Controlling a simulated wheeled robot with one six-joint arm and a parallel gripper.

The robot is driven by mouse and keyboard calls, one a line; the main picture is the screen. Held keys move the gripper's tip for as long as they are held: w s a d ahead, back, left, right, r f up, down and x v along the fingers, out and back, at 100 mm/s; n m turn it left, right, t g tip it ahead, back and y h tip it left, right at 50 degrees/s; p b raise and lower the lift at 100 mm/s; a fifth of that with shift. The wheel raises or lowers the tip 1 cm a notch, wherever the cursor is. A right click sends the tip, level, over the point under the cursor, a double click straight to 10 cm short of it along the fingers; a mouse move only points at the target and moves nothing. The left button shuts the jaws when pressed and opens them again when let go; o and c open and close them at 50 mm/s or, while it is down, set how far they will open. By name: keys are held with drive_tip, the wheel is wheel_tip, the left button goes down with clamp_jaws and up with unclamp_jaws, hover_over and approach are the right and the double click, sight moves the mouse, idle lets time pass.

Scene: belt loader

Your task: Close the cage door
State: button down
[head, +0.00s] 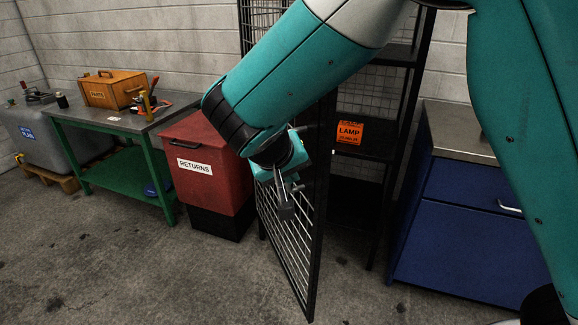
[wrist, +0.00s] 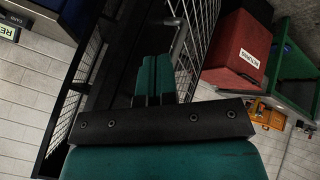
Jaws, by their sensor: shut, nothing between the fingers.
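The cage door (head: 284,246) is a black frame with wire mesh. It stands open, swung out from the dark cage (head: 405,110) into the room. In the wrist view the door mesh (wrist: 205,22) is just right of my fingers, and a grey bar handle (wrist: 179,40) shows at its near edge. My gripper (head: 286,208) is shut and empty, its fingers pointing down in front of the mesh. In the wrist view the closed fingers (wrist: 153,82) are close to the door; I cannot tell whether they touch it. My arm hides the door's upper part in the head view.
A red returns bin (head: 208,165) stands close left of the door. A green workbench (head: 128,125) with a wooden parts box (head: 113,90) is further left. A blue cabinet (head: 460,220) stands right of the cage. The front floor is clear.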

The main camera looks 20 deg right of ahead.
drive_tip(key=shift+w+d+f+p, duration=0.25)
drive_tip(key=shift+w+d+f, duration=0.2)
drive_tip(key=shift+d+f, duration=0.45)
drive_tip(key=shift+w+d+f+p, duration=0.2)
drive_tip(key=shift+w+d+f, duration=0.35)
drive_tip(key=shift+d, duration=0.65)
drive_tip(key=shift+w+d+f+p, duration=0.25)
drive_tip(key=shift+w+d+f, duration=0.15)
drive_tip(key=shift+d+f, duration=0.5)
drive_tip(key=shift+d+r, duration=0.2)
